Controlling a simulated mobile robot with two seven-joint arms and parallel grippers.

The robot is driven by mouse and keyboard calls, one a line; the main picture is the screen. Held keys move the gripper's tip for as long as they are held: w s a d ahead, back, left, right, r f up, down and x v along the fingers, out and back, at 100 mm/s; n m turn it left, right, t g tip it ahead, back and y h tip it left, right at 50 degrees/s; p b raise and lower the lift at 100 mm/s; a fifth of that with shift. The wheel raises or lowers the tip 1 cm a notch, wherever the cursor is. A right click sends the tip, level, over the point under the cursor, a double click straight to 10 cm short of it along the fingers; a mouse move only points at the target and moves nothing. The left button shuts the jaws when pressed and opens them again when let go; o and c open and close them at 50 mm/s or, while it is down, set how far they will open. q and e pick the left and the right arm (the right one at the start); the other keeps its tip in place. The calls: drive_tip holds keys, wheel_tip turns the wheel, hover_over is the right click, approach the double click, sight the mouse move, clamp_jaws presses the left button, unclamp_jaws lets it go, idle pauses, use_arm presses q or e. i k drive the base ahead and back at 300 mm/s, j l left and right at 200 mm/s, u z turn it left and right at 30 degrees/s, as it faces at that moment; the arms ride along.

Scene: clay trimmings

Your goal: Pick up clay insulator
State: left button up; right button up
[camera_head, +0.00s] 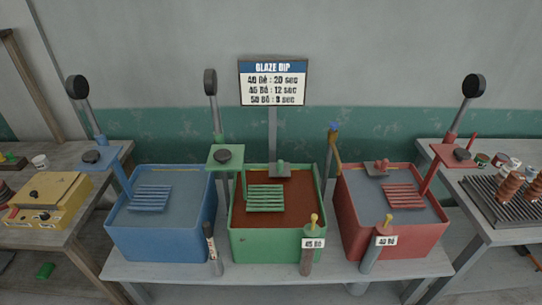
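Brown, ridged clay insulators stand upright on a dark slatted rack (483,199) at the far right. One clay insulator (510,187) shows whole, and a second clay insulator (535,190) stands close to it at the right picture edge. Neither of my grippers shows in the head view, so I cannot see where they are or whether they hold anything.
A grey bench carries a blue tub (160,239), a green tub (262,243) with brown liquid and a red tub (398,222), each with a lever beside it. A glaze dip sign (273,82) stands behind. A yellow box (48,205) sits on the left table.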

sight(513, 164)
drive_tip(key=z, duration=1.6)
